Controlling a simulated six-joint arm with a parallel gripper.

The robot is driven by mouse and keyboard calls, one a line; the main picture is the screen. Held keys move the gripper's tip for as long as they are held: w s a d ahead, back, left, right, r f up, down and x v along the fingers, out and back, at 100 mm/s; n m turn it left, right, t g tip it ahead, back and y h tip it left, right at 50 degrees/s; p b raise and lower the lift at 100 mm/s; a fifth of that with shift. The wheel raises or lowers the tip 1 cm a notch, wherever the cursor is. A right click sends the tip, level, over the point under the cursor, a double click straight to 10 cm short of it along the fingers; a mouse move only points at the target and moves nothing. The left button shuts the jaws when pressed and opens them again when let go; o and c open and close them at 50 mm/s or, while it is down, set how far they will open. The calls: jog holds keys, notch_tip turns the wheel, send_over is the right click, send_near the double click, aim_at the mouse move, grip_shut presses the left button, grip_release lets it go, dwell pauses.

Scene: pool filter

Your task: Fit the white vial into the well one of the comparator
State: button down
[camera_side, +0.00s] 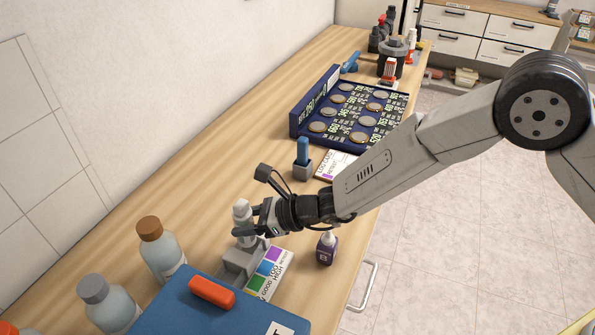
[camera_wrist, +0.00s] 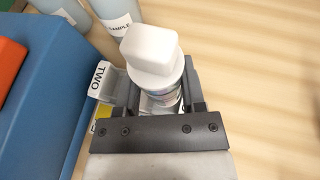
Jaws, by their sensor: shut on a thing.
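The white vial (camera_side: 241,212) stands roughly upright between the fingers of my gripper (camera_side: 250,230). In the wrist view the vial's white cap (camera_wrist: 152,48) rises above the jaws, and a printed label shows on its body. My gripper (camera_wrist: 160,98) is shut on the vial. The grey comparator (camera_side: 240,265) sits on the bench directly below, and in the wrist view its tab marked TWO (camera_wrist: 104,78) shows left of the vial. Well one and the vial's bottom are hidden, so I cannot tell whether the vial is above the well or inside it.
A blue case (camera_side: 200,300) with an orange handle is close in front of the comparator. Sample bottles (camera_side: 160,245) stand to the left. A colour card (camera_side: 271,270) and a purple bottle (camera_side: 326,248) are at right. A blue coin-like tray (camera_side: 352,115) lies farther back.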

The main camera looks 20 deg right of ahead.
aim_at(246, 204)
jog(key=shift+f, duration=1.95)
dwell(1.3)
grip_release()
jog(key=shift+r, duration=0.15)
jog(key=shift+r, duration=4.3)
